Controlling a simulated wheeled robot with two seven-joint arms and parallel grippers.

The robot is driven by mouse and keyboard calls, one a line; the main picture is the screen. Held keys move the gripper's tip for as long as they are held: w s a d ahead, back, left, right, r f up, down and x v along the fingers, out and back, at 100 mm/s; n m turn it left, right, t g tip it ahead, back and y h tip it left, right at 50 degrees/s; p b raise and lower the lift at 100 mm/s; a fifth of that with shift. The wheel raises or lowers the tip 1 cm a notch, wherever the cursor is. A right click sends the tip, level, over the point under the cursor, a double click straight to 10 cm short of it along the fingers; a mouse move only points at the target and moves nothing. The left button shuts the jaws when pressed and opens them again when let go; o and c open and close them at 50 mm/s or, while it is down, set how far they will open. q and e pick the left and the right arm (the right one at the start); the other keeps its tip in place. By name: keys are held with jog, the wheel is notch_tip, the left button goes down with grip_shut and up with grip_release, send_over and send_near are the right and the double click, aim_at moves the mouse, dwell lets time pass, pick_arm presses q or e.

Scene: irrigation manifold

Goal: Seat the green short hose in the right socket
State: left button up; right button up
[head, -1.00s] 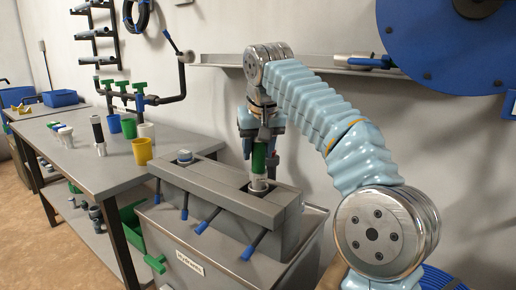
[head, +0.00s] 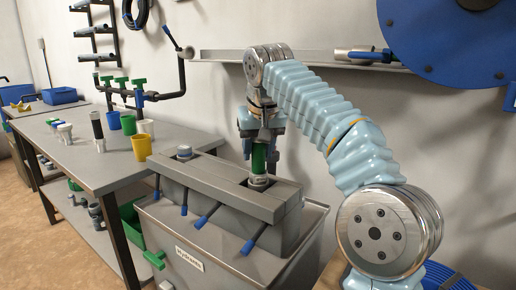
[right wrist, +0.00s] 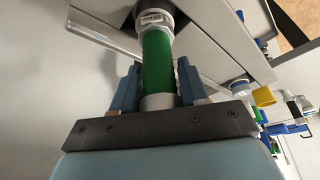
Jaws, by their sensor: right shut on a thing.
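The green short hose (head: 258,158) is upright, with a pale collar at its lower end. My right gripper (head: 262,142) is shut on its upper part, and the fingers stand on both sides of the hose in the right wrist view (right wrist: 160,88). The collar's lower end is at the opening of the right socket (head: 245,184) in the grey manifold block (head: 222,190), and its tip is hidden there. My left gripper is not in view.
A pale fitting (head: 184,152) sits in the left socket. Blue levers (head: 206,217) line the block's front. A bench (head: 95,170) to the left carries several cups and fittings, including a yellow cup (head: 141,147). A blue reel (head: 455,40) hangs at upper right.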

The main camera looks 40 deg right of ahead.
jog(key=o, duration=1.5)
jog(key=shift+c, duration=0.2)
jog(key=shift+p+v, duration=0.95)
jog(key=shift+v, duration=0.25)
jog(key=shift+p+v, duration=0.65)
jog(key=shift+v, duration=1.65)
